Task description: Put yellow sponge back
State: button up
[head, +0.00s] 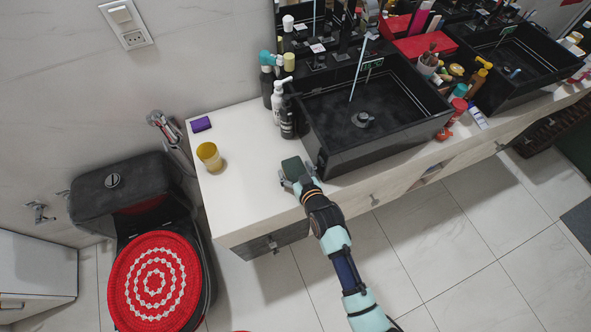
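No plainly yellow sponge shows in the head view. A small dark green block (294,168) is at my fingertips, over the white counter in front of the left black sink. It may be the scouring side of the sponge, but no yellow face shows. My gripper (293,181) reaches in from the lower right, with its grey fingers at the block's near side. I cannot tell whether the fingers grip it, or whether the block rests on the counter. A purple sponge-like block (201,124) lies at the counter's back left.
A yellow cup (209,156) stands on the left of the white counter (245,190). Several bottles (284,102) crowd beside the left sink (352,145). The counter between cup and gripper is clear. A toilet with a red cover (154,276) stands at lower left.

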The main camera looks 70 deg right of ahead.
jog(key=shift+s+a+r+p, duration=0.15)
jog(key=shift+s+r+p, duration=0.05)
jog(key=shift+r+p, duration=0.15)
jog(key=p+v, duration=0.3)
jog(key=v, duration=0.8)
jog(key=shift+a, duration=0.2)
jog(key=w+a+r+n+t+y, duration=0.35)
jog(key=w+a+r, duration=0.5)
jog(key=w, duration=0.35)
jog(key=w+a+r+n+y, duration=0.2)
jog(key=a+r, duration=0.5)
jog(key=a, duration=0.4)
jog(key=w+a+r+n+y, duration=0.2)
jog(key=a+r+n+y, duration=0.2)
jog(key=a+r, duration=0.4)
jog(key=a, duration=0.4)
jog(key=shift+a, duration=0.15)
